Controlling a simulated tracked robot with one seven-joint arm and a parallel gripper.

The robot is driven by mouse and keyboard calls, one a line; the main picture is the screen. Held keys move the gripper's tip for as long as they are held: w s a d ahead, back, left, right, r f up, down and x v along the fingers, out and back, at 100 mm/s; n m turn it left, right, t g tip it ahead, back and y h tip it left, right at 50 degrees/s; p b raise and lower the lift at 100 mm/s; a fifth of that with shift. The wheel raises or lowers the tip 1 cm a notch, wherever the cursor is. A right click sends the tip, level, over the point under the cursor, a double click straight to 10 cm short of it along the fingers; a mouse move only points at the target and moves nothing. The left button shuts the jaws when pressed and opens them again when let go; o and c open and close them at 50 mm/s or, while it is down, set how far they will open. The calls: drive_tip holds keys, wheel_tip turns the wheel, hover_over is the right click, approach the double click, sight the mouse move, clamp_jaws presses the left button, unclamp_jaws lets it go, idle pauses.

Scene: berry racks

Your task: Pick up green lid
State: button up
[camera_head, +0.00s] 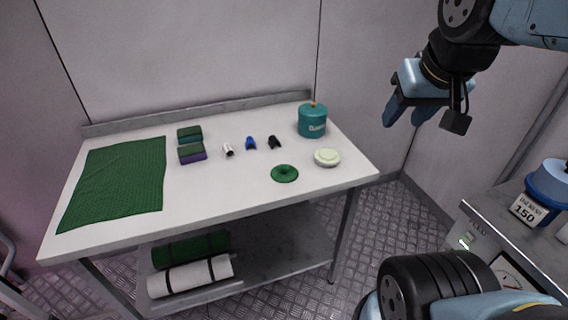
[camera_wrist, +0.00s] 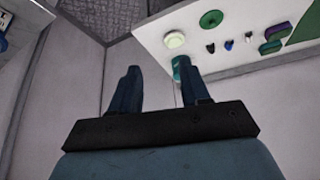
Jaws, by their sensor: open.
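The green lid (camera_head: 285,173) is a round, dark green disc with a raised middle. It lies flat near the front right of the white table (camera_head: 230,192). It also shows in the wrist view (camera_wrist: 211,19) near the top, on the table. My gripper (camera_head: 404,118) is raised in the air to the right of the table, well apart from the lid. In the wrist view my gripper's two blue fingers (camera_wrist: 158,82) are spread with nothing between them.
A pale round lid-like disc (camera_head: 327,157) lies right of the green lid. A teal canister (camera_head: 312,121) stands behind it. Small black (camera_head: 274,142), blue (camera_head: 250,143) and white (camera_head: 228,150) pieces, two sponges (camera_head: 192,153) and a green cloth (camera_head: 118,182) lie leftward. A bench with a gauge (camera_head: 510,275) stands right.

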drive_tip(key=shift+o, duration=0.7)
drive_tip(key=shift+w, duration=0.15)
drive_tip(key=m+g+h, duration=0.2)
drive_tip(key=m, duration=0.4)
hover_over(284, 166)
drive_tip(key=s+a, duration=0.3)
drive_tip(key=s, duration=0.2)
wheel_tip(284, 166, down, 19)
drive_tip(key=x, duration=1.3)
drive_tip(key=shift+w+d, duration=0.35)
clamp_jaws()
